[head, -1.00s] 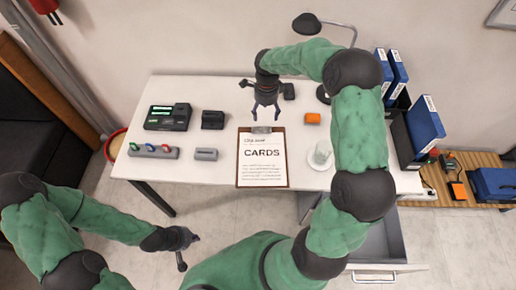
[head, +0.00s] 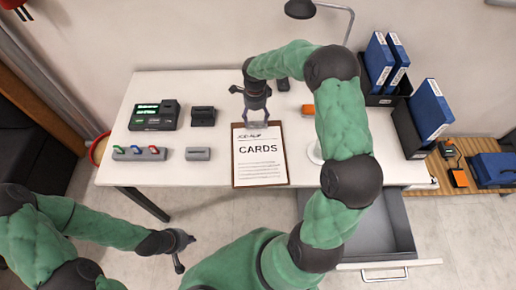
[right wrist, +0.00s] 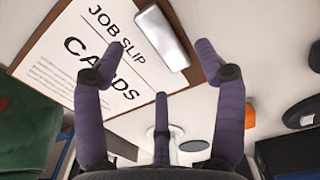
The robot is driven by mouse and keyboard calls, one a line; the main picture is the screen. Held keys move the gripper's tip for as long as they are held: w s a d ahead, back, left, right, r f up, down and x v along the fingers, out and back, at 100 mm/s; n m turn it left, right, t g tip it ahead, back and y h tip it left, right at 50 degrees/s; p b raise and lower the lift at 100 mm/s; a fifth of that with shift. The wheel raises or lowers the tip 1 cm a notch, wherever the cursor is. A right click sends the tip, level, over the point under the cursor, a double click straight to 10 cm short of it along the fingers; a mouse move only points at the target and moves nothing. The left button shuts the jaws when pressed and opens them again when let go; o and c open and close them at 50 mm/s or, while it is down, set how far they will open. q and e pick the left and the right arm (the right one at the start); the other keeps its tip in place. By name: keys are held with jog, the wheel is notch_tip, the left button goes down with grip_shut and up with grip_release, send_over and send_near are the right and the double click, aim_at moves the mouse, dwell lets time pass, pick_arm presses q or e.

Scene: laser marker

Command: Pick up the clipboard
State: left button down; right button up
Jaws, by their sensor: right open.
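The clipboard (head: 260,184) lies flat on the white table near its front edge. It has a brown board, a metal clip at its top and a sheet reading "JOB SLIP CARDS". My right gripper (head: 256,122) is open and empty over the clip end, its fingers pointing down at the top edge. In the right wrist view, the clip (right wrist: 162,38) shows ahead of the spread fingers of the right gripper (right wrist: 165,75), with one finger overlapping the sheet. I cannot tell if they touch. My left gripper (head: 186,252) hangs empty in front of the table, its fingers apart.
A charger (head: 153,115), a black block (head: 203,116), a grey block (head: 198,154) and a rack with coloured clips (head: 145,153) stand to the left. An open drawer (head: 385,230) juts out at the front right.

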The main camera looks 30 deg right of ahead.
aim_at(257, 125)
notch_tip(257, 125, down, 5)
jog(key=shift+s+d+f+b, duration=0.1)
jog(key=shift+s+d+b, duration=0.05)
jog(key=shift+b, duration=0.95)
jog(key=c, duration=1.4)
